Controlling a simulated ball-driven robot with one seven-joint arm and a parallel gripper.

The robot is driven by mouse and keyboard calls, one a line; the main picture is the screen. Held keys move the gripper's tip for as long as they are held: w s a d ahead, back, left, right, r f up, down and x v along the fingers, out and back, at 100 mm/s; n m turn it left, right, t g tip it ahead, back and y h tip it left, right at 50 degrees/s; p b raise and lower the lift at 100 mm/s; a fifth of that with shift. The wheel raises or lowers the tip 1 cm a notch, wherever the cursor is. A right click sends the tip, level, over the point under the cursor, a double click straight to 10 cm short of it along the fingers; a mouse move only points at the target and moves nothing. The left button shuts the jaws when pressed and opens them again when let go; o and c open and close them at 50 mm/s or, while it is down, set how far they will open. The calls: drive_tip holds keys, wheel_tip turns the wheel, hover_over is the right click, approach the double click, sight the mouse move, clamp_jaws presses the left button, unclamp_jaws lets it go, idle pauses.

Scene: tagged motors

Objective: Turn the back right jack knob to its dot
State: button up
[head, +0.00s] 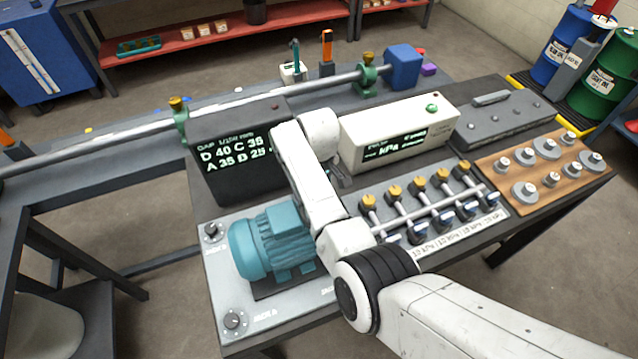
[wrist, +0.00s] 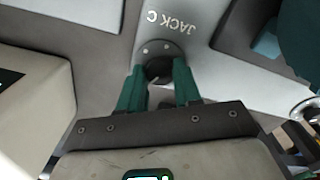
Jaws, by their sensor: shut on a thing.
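The back right jack knob (wrist: 159,68) is a dark round knob on a grey plate lettered "JACK C", seen in the wrist view. My gripper (wrist: 160,88) is shut on it, with one teal finger on each side. Small pale marks show on the dark ring around the knob, and a pale line shows on its near side. I cannot tell which mark is the dot or whether the line meets it. In the head view my arm hides the knob. The teal motor (head: 272,245) stands on the grey plate (head: 285,308).
A dark display box (head: 235,150) and a white box (head: 400,133) stand behind the motor. Jack A's knob (head: 234,320) and another knob (head: 212,231) lie left of it. A row of brass-topped valves (head: 419,175) stands to the right, near my arm.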

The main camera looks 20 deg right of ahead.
drive_tip(key=n+p, duration=0.1)
drive_tip(key=n, duration=0.4)
drive_tip(key=shift+w+r+n, duration=0.1)
drive_tip(key=shift+r+n, duration=0.05)
drive_tip(key=shift+n, duration=0.15)
idle(0.4)
drive_tip(key=o, duration=1)
drive_tip(key=shift+o, duration=0.2)
wheel_tip(320, 180, up, 11)
drive_tip(key=shift+b, duration=0.3)
drive_tip(key=shift+f, duration=0.2)
